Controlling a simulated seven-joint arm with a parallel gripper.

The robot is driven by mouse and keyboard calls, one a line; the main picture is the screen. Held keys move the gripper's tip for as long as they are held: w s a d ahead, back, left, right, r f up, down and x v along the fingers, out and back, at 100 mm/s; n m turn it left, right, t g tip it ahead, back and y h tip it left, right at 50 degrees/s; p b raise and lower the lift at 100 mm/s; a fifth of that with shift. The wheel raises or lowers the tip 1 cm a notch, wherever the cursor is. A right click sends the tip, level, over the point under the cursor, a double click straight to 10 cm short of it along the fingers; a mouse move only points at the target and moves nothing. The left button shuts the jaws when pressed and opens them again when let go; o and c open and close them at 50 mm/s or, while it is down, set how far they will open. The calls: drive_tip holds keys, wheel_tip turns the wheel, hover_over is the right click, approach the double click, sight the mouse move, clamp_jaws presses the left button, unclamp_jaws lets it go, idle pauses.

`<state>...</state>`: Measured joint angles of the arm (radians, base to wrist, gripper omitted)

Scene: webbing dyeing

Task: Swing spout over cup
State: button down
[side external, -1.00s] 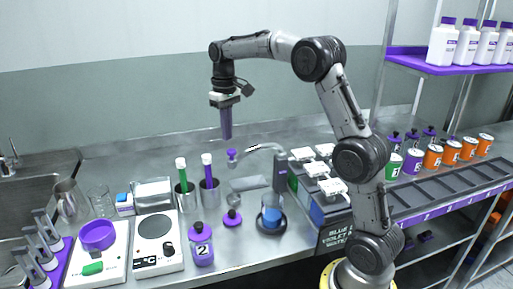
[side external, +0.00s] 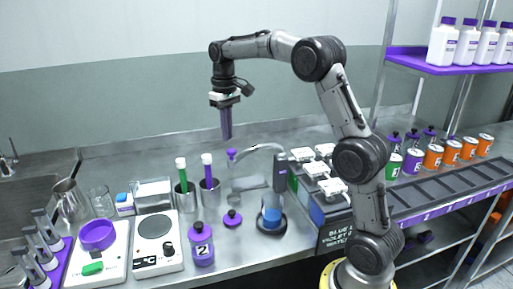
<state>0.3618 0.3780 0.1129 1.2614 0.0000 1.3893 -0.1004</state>
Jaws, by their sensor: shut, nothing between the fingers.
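The spout (side external: 258,149) is a grey curved arm reaching left from a grey post (side external: 280,172), with a purple knob (side external: 231,154) at its free end. The cup (side external: 271,214) is clear with blue liquid and stands on a dark round base in front of the post. The spout's free end is to the left of and behind the cup, not over it. My gripper (side external: 227,137) has long purple fingers pointing straight down. It is shut and empty, just above the purple knob in the picture; whether they touch is hard to tell.
Metal cups with a green and a purple stick (side external: 208,170) stand left of the spout. A purple bottle marked 2 (side external: 201,245), a small purple-topped piece (side external: 232,218) and a hotplate (side external: 156,228) are in front. White-topped boxes (side external: 314,170) stand right of the post.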

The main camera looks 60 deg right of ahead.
sight(231, 152)
idle(0.5)
drive_tip(key=shift+f, duration=1.8)
drive_tip(key=shift+s+a, duration=0.8)
drive_tip(key=shift+a, duration=0.1)
drive_tip(key=shift+s+a, duration=0.15)
drive_tip(key=shift+s, duration=0.05)
drive_tip(key=shift+s+a, duration=0.55)
drive_tip(key=shift+s, duration=0.2)
